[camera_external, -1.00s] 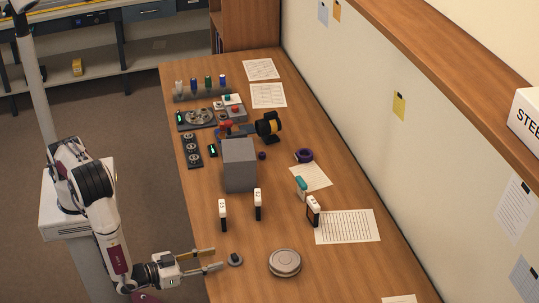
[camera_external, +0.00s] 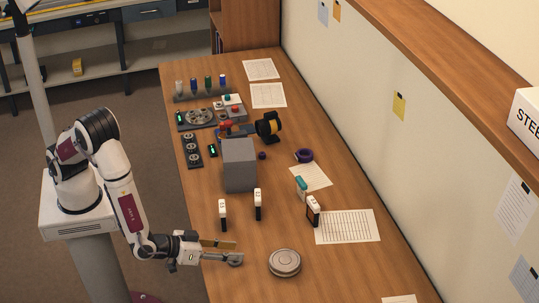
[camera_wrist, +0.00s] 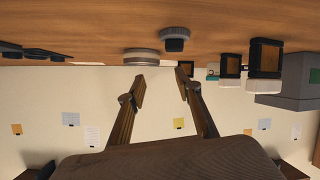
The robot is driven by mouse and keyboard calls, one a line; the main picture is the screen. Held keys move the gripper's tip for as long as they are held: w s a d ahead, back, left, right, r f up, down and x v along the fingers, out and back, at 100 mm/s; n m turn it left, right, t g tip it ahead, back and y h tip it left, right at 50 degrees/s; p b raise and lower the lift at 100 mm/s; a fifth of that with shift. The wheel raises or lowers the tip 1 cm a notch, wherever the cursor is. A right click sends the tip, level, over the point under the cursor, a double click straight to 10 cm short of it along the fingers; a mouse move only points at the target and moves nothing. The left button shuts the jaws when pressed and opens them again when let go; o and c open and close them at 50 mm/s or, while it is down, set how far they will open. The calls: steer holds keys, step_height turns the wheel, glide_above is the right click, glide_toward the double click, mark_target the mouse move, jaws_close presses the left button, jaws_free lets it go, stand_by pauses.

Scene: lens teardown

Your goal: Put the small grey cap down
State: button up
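The small grey cap (camera_external: 236,260) stands on the wooden table near its left edge. In the wrist view, which is upside down, the cap (camera_wrist: 175,36) is a dark ribbed disc just past the fingertips, nearer the right finger. My gripper (camera_external: 234,252) is open, with its fingers pointing across the table edge at the cap; one finger overlaps it in the external view. In the wrist view my gripper (camera_wrist: 160,76) has a clear, empty gap between its fingers. Whether a finger touches the cap cannot be told.
A round grey lens disc (camera_external: 285,262) lies right of the cap. Two white-topped upright tools (camera_external: 223,214) (camera_external: 258,204) and a grey block (camera_external: 239,166) stand farther back. Another white and black tool (camera_external: 313,211) stands by a paper sheet (camera_external: 348,226).

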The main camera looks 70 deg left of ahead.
step_height(320, 180, up, 5)
steer(key=w+g+h, duration=0.1)
steer(key=w+h, duration=0.1)
steer(key=w, duration=0.1)
step_height(320, 180, up, 6)
steer(key=g+h, duration=0.2)
glide_above(240, 263)
steer(key=a, duration=0.2)
steer(key=s+a+r+m+g+h, duration=0.1)
steer(key=s+a+r+m+h, duration=0.15)
steer(key=a+r, duration=0.6)
steer(key=s+a+r+g+y, duration=0.1)
steer(key=s+a+r+y, duration=0.1)
steer(key=s+a, duration=0.9)
steer(key=s+a+r+g+y, duration=0.2)
steer(key=s+a+y, duration=0.1)
steer(key=s+a, duration=0.9)
steer(key=shift+a+m+g, duration=0.15)
steer(key=shift+m+g, duration=0.15)
steer(key=shift+m, duration=0.15)
steer(key=shift+y, duration=0.25)
steer(key=o, duration=0.3)
steer(key=shift+o, duration=0.2)
